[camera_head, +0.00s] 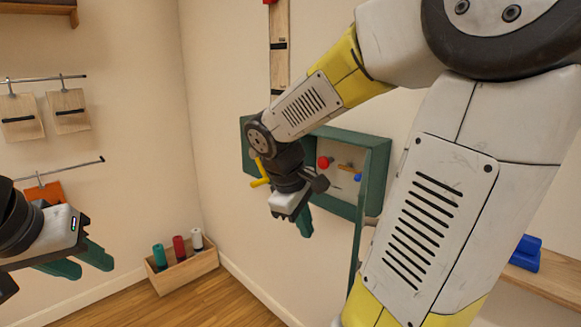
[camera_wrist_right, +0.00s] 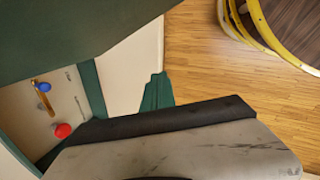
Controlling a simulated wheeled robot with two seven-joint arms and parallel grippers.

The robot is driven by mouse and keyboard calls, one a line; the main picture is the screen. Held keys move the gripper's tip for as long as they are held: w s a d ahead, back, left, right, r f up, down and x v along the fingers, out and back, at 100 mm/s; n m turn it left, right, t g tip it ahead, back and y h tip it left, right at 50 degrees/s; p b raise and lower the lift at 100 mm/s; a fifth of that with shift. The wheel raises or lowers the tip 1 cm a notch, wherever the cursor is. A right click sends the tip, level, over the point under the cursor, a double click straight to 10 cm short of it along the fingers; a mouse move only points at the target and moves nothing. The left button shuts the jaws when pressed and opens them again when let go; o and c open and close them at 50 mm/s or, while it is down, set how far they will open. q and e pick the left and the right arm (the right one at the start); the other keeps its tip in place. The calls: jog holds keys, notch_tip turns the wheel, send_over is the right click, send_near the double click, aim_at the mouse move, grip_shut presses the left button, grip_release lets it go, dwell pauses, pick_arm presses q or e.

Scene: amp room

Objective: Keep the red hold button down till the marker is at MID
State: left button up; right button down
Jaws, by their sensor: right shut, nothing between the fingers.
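The red button (camera_head: 323,162) is on the pale panel inside an open green wall box (camera_head: 340,200). It also shows at lower left in the right wrist view (camera_wrist_right: 62,130). My right gripper (camera_head: 304,222) is shut and empty, in front of the box and below the button, apart from it. Its green fingertips show in the right wrist view (camera_wrist_right: 157,92). A wooden strip (camera_head: 280,70) with dark labels runs up the wall, with a red piece (camera_head: 269,2) at the top edge; I cannot read the labels or tell which is MID. My left gripper (camera_head: 92,262) is open and empty at left.
A blue knob (camera_head: 358,178) and a small brass-coloured bar (camera_head: 346,168) sit beside the button. The box's green door stands open on the right. A yellow handle (camera_head: 259,173) is left of my right wrist. A wooden bin (camera_head: 182,270) with coloured cylinders stands on the floor.

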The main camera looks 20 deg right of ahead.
aim_at(321, 164)
jog(key=w+d+f+n+h, duration=0.1)
jog(key=w+d+n+h, duration=0.3)
jog(key=w+d+h, duration=0.15)
jog(key=w+a+r+n+t+h, duration=0.1)
jog(key=w+n+t+h, duration=0.4)
jog(key=w+n, duration=0.6)
jog(key=w+r+h, duration=0.1)
jog(key=w+h, duration=0.1)
jog(key=w, duration=0.5)
jog(key=shift+w+a, duration=0.2)
jog(key=x, duration=1.4)
jog(key=shift+r, duration=0.2)
